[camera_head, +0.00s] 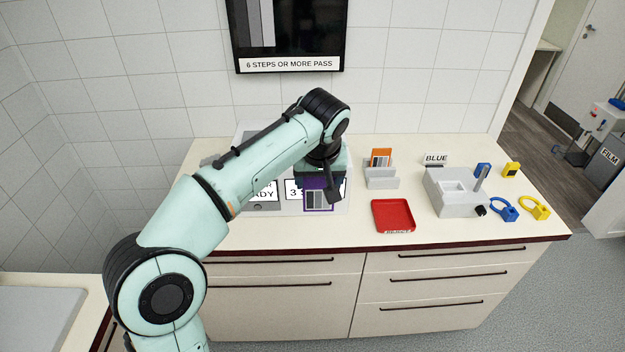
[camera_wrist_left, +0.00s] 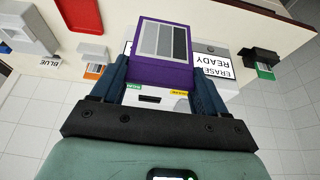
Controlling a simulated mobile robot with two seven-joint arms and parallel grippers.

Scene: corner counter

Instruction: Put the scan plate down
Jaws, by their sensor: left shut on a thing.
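The scan plate (camera_head: 317,196) is a purple plate with a grey stepped patch on its face. In the wrist view the plate (camera_wrist_left: 157,68) sits between the two fingers. My left gripper (camera_head: 322,184) is shut on it and holds it in front of the white reader unit (camera_head: 290,208) on the counter. The arm hides much of the reader; parts of its screens show, one reading "ERASE READY" in the wrist view (camera_wrist_left: 218,62). I cannot tell whether the plate touches the unit. My right gripper is in neither view.
A red tray (camera_head: 393,229) lies right of the plate. Behind it a grey stand (camera_head: 382,180) holds an orange plate (camera_head: 381,156). A grey device (camera_head: 455,200), a "BLUE" sign (camera_head: 436,159), and blue (camera_head: 503,210) and yellow rings (camera_head: 535,208) are farther right.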

